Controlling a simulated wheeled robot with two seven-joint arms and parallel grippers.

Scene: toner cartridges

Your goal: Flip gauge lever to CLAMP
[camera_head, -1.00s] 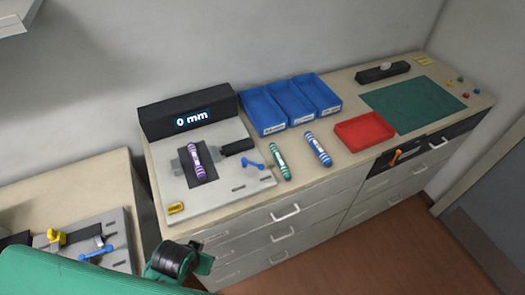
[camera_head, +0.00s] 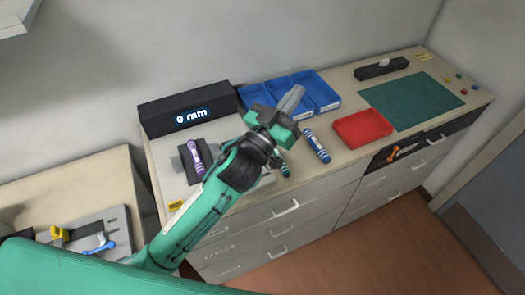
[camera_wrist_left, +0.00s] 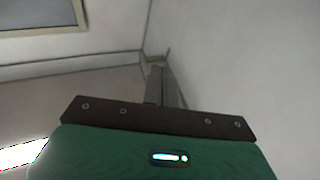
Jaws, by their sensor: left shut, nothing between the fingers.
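The gauge has a black display block (camera_head: 188,117) reading "0 mm" and a light grey plate (camera_head: 165,186) in front. A purple striped cartridge (camera_head: 196,158) sits in the dark slot on the plate. The gauge's blue lever and black clamp part are hidden behind my left arm in the head view. My left gripper (camera_head: 291,98) is shut and empty, above the counter to the right of the gauge, its fingers pointing up and right in front of the blue bins. Its closed fingers also show in the left wrist view (camera_wrist_left: 160,86), against walls. My right gripper is not in view.
Blue bins (camera_head: 318,92) stand behind the gripper. A blue striped cartridge (camera_head: 318,146) and a mostly hidden green one (camera_head: 285,170) lie on the counter. A red tray (camera_head: 363,129) and green mat (camera_head: 412,105) are right. Another fixture (camera_head: 115,222) stands on the left table.

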